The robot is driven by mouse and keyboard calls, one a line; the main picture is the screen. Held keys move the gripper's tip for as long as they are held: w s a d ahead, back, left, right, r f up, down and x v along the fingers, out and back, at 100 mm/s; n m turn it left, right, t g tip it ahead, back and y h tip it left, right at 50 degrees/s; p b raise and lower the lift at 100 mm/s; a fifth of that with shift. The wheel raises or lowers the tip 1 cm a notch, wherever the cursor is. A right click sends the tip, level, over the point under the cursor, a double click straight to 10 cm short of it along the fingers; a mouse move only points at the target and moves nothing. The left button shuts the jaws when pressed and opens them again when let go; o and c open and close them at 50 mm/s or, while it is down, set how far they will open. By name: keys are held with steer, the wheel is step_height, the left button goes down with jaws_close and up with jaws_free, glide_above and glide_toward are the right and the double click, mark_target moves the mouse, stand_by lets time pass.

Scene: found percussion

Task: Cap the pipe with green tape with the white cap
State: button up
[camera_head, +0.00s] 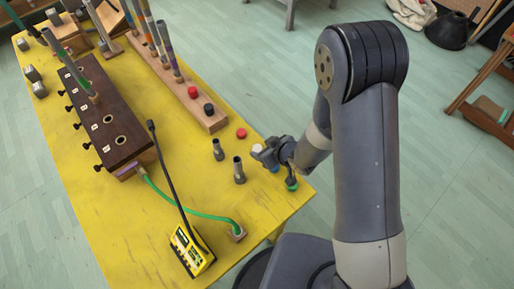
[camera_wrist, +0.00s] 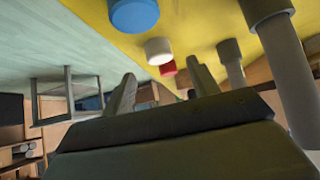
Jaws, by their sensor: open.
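The white cap (camera_head: 257,148) lies on the yellow table near its right edge. In the wrist view the white cap (camera_wrist: 158,51) shows beyond and between my fingers. My gripper (camera_head: 265,156) is open and empty, low beside the white cap; whether it touches it I cannot tell. It also shows in the wrist view (camera_wrist: 161,86).
A blue cap (camera_wrist: 134,14) and a green cap (camera_head: 291,183) lie close to my gripper. A red cap (camera_head: 241,133) lies beyond. Two short grey pipes (camera_head: 239,171) stand left of my gripper. A yellow device (camera_head: 190,250) with a black stalk stands at the front.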

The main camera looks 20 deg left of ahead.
mark_target(257, 148)
steer(key=shift+p+x, duration=0.3)
steer(key=shift+x, duration=1.6)
steer(key=shift+s+d+f, duration=0.1)
steer(key=shift+c, duration=0.5)
steer(key=c, duration=1)
steer(key=shift+o, duration=0.2)
